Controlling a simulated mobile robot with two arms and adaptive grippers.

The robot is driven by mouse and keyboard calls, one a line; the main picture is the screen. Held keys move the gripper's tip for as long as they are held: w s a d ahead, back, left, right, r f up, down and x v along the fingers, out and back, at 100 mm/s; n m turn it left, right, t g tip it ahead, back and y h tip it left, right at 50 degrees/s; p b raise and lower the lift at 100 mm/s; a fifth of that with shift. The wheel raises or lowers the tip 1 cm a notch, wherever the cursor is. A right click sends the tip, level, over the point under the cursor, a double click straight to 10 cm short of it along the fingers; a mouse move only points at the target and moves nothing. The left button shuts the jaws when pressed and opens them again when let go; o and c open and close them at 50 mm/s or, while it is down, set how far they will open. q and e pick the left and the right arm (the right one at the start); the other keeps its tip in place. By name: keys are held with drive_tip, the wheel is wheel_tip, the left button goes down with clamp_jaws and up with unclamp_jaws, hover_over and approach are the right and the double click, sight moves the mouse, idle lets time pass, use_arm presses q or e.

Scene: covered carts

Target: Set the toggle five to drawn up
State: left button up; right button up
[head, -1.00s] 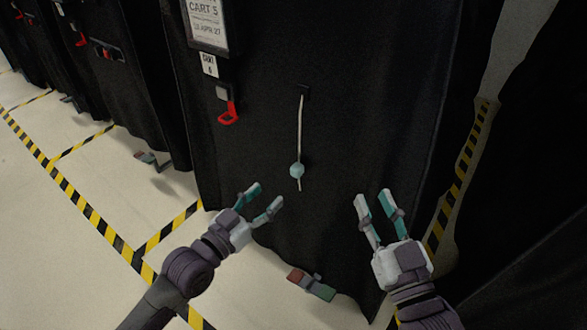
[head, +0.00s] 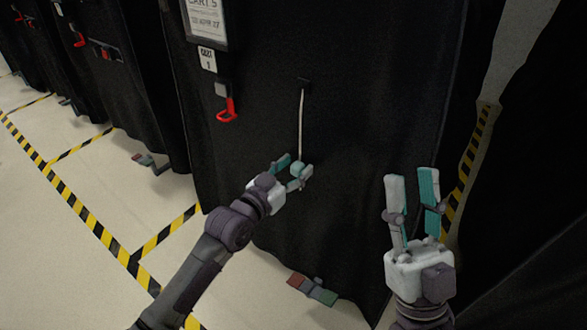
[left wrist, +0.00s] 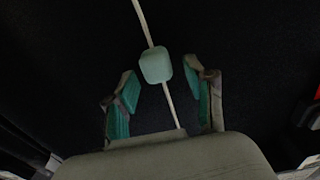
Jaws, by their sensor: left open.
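The toggle (head: 299,167) is a small pale teal bead on a whitish cord (head: 301,120) that hangs from a dark fitting on the black cover of cart 5 (head: 370,130). My left gripper (head: 292,172) is open, its fingers on either side of the toggle in the head view. In the left wrist view the toggle (left wrist: 156,65) sits between and just beyond the open fingertips (left wrist: 160,72), with a gap to each finger. The cord runs down between the fingers. My right gripper (head: 411,178) is open and empty, to the right of the toggle.
A red and green pedal (head: 312,289) sits at the cover's bottom edge. More covered carts (head: 125,70) stand left, beyond pale floor with striped tape (head: 90,217).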

use_arm(q)
clamp_jaws()
idle(0.3)
